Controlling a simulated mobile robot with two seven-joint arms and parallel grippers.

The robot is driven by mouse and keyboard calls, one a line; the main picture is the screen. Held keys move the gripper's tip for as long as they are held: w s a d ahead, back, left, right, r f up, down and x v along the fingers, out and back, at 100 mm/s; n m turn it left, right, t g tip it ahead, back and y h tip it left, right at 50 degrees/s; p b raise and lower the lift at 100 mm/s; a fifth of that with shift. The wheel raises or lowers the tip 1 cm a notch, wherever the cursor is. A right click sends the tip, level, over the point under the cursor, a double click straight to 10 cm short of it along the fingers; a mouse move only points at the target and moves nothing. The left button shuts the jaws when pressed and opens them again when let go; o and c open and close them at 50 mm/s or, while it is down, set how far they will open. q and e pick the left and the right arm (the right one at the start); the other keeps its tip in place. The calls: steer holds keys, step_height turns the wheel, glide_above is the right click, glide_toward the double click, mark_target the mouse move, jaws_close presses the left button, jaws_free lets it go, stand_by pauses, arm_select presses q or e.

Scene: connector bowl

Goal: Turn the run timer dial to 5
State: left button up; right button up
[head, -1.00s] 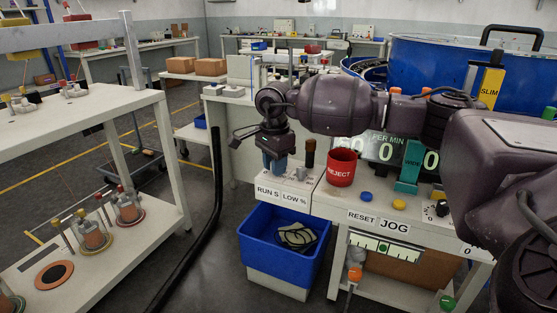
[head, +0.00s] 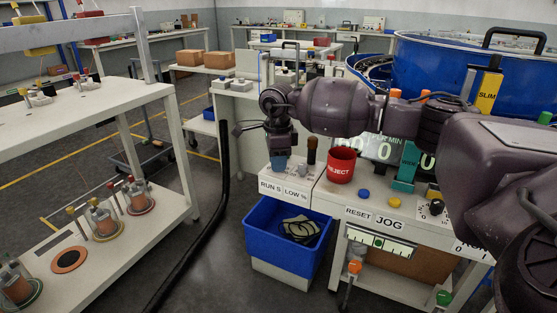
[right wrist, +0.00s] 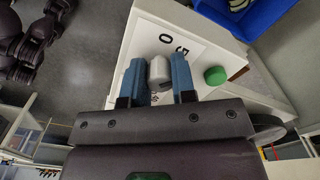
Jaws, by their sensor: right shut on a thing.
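My right gripper (head: 278,163) points down over the left part of the console, above the label RUN S (head: 270,187). In the right wrist view its two blue fingers (right wrist: 157,82) are shut on a pale grey knob (right wrist: 158,69), the dial, with one finger on each side. A white scale plate (right wrist: 193,37) beside the knob shows the digits 0 and 5. The fingers hide the dial in the head view, and I cannot read where its pointer stands. My left gripper is not in view.
A grey knob (head: 303,171) and a dark-topped post (head: 311,152) stand close right of the gripper. A red REJECT cup (head: 341,165) is farther right. A blue bin (head: 261,238) stands below the console front. A green cap (right wrist: 215,75) shows near the right finger.

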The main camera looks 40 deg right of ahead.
steer(key=o, duration=0.9)
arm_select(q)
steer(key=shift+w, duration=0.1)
arm_select(e)
steer(key=shift+r, duration=0.5)
step_height(320, 180, up, 8)
steer(key=shift+r+p, duration=0.2)
steer(key=shift+p, duration=0.6)
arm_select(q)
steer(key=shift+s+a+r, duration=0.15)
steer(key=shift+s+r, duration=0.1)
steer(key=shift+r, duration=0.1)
arm_select(e)
steer(key=shift+r, duration=0.75)
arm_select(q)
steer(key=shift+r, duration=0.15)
